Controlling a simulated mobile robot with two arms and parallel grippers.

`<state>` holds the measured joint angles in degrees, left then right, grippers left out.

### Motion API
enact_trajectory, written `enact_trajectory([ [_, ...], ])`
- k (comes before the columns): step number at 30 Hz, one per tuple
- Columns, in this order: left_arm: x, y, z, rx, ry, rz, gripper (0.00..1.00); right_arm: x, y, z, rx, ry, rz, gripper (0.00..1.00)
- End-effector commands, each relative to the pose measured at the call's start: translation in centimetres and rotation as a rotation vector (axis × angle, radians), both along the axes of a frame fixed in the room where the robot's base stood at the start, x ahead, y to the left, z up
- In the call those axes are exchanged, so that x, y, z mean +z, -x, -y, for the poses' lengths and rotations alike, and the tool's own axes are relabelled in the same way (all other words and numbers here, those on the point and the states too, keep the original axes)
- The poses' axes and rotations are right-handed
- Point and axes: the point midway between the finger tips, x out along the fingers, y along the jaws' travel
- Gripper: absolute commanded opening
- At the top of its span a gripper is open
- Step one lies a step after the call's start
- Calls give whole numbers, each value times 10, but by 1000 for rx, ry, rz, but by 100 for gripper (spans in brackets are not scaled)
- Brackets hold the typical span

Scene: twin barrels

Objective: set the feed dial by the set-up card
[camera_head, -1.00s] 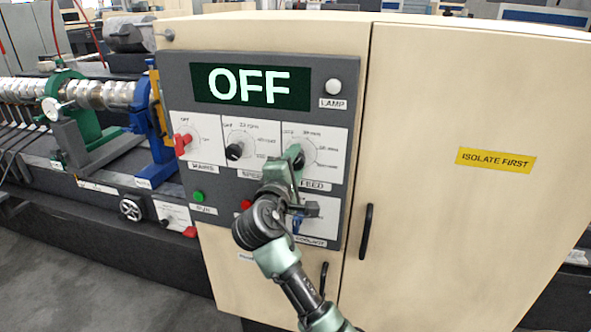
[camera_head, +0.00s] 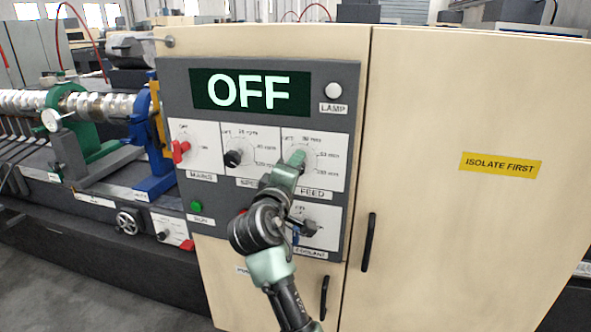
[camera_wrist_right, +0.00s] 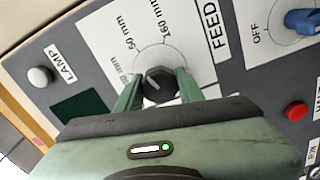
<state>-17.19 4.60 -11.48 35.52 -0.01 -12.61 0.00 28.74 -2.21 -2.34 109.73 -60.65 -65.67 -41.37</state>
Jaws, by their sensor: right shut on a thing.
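The feed dial is a round black knob (camera_wrist_right: 158,79) on a white plate (camera_head: 330,180) marked FEED. Mark labels around it include 50 mm and 160 mm in the wrist view; another is partly cut off by a finger. My right gripper (camera_wrist_right: 157,88) has its two green fingers on either side of the knob and is shut on it. In the head view my right gripper (camera_head: 295,160) covers most of the dial, and I cannot read its pointer for certain. The display (camera_head: 251,91) above reads OFF. No set-up card can be made out. My left gripper is not in view.
Left of the feed dial are a black speed knob (camera_head: 233,158) and a red mains knob (camera_head: 180,149). Below is a blue coolant knob (camera_wrist_right: 302,20). A green button (camera_head: 197,206), red button (camera_wrist_right: 296,110) and lamp (camera_head: 333,90) are nearby. A door handle (camera_head: 369,242) sticks out at right.

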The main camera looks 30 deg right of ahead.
Motion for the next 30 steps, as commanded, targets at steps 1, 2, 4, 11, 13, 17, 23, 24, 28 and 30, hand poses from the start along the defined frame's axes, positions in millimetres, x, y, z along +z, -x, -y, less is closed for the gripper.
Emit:
enact_trajectory([
  [1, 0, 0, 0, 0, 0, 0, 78, -4, 0, 0, -1, -5, -7, 0],
  [2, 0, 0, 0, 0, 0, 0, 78, -4, 0, 0, -1, -6, -8, 0],
  [4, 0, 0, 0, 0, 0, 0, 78, -4, 0, 0, -1, -5, -8, 0],
  [11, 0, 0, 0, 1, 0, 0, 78, -4, 0, 0, -1, -5, -8, 59],
  [13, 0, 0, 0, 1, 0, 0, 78, -3, 0, 0, -1, -3, -6, 59],
  [17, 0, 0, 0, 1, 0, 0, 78, -2, 0, 0, -1, -1, -5, 59],
  [23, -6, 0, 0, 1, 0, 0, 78, -4, 7, -9, 1, -2, -4, 59],
  [24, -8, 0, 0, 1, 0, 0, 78, -5, 10, -13, 2, -2, -3, 59],
  [28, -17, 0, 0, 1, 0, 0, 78, -5, 25, -31, 2, -4, -2, 59],
  [30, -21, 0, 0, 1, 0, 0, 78, -5, 33, -40, 2, -4, -2, 59],
])
